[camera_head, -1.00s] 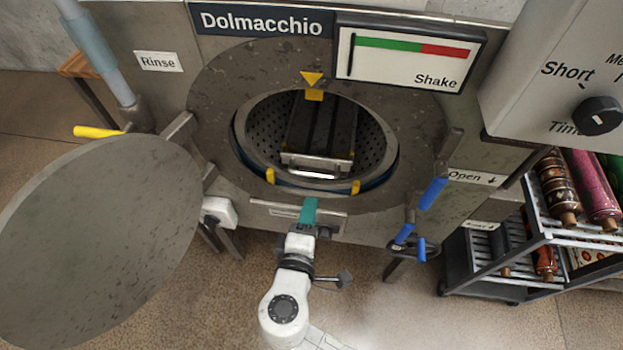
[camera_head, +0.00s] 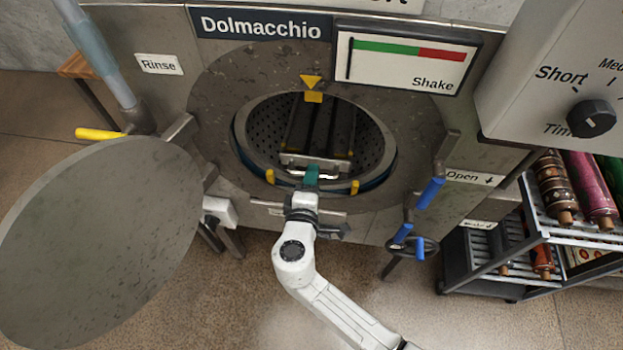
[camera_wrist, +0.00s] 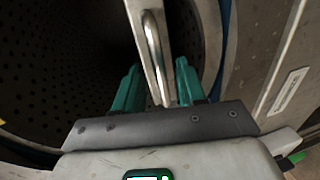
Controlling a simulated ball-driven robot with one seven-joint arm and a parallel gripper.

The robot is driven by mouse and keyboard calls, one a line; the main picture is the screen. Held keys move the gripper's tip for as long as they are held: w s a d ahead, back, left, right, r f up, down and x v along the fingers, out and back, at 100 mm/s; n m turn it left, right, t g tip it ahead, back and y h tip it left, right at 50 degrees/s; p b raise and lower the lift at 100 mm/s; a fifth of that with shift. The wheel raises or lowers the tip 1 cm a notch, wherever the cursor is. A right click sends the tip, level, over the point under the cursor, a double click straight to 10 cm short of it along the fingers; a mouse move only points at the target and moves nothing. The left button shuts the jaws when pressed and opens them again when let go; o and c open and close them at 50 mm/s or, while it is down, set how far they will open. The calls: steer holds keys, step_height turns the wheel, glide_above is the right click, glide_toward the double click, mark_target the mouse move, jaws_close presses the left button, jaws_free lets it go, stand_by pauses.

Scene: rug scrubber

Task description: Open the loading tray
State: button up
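The loading tray is a dark slatted slide (camera_head: 318,122) inside the perforated drum of the machine. Its pale front plate (camera_head: 296,160) carries a silver bar handle (camera_head: 328,177), seen large in the wrist view (camera_wrist: 151,45). The round door (camera_head: 95,235) hangs wide open at the left. My gripper (camera_head: 312,172) is at the drum mouth, in front of the handle. In the wrist view its teal fingers (camera_wrist: 158,84) stand apart, one each side of the handle's lower end. I cannot tell whether either finger touches the handle.
The drum rim (camera_head: 376,172) surrounds the tray, with yellow tabs (camera_head: 354,187) at its lower edge. Blue-handled levers (camera_head: 430,193) stick out at the right. A rack of rolled rugs (camera_head: 556,190) stands farther right. A control box (camera_head: 560,75) overhangs the upper right.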

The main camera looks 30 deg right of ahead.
steer(key=shift+c, duration=0.4)
jaws_close()
